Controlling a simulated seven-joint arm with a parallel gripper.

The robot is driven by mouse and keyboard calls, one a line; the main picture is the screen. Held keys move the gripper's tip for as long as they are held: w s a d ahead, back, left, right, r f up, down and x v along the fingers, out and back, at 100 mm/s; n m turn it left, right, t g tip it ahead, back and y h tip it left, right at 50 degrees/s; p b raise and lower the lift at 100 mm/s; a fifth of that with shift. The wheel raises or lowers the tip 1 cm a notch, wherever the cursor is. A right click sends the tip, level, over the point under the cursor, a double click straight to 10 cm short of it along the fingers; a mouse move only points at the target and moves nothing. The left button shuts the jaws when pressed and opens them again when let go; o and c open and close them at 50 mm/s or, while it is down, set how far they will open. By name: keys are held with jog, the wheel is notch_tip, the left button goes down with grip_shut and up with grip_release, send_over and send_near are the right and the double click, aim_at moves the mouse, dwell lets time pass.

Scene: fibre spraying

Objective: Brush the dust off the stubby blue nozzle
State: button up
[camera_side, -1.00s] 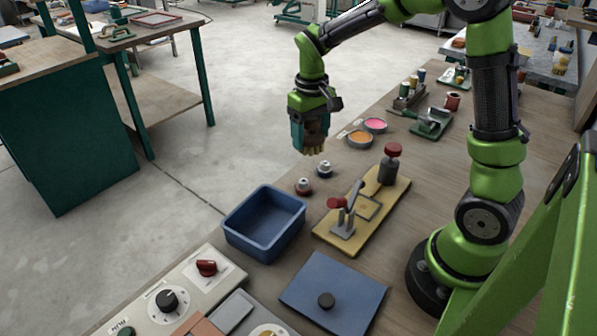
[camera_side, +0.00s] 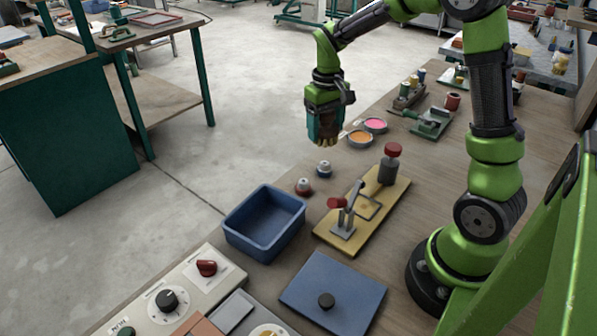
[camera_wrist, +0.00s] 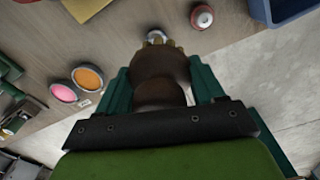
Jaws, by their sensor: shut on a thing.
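The stubby blue nozzle (camera_side: 323,169), with a pale top and dark blue base, stands upright on the bench. My gripper (camera_side: 325,127) is above it in the side view, shut on a brown brush with pale bristles (camera_side: 326,143) pointing down. A gap shows between bristles and nozzle in that view. In the wrist view the brush (camera_wrist: 160,75) fills the space between the fingers and mostly hides what is under its tip. A red nozzle (camera_side: 304,186) stands close to the blue one; it also shows in the wrist view (camera_wrist: 202,16).
A blue bin (camera_side: 236,237) stands in front of the nozzles. A wooden board with a toggle clamp (camera_side: 348,226) lies to their right. Orange (camera_side: 360,138) and pink (camera_side: 375,125) dishes sit behind. The bench edge is close on the left.

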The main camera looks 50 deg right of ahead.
jog(key=d+n, duration=0.1)
jog(key=d, duration=0.2)
jog(key=shift+w+d+f, duration=0.1)
jog(key=shift+d+f, duration=0.05)
jog(key=shift+d, duration=0.25)
jog(key=shift+f, duration=2.9)
jog(key=shift+f, duration=0.95)
jog(key=shift+a, duration=0.1)
jog(key=shift+a+r, duration=0.1)
jog(key=shift+a, duration=2.3)
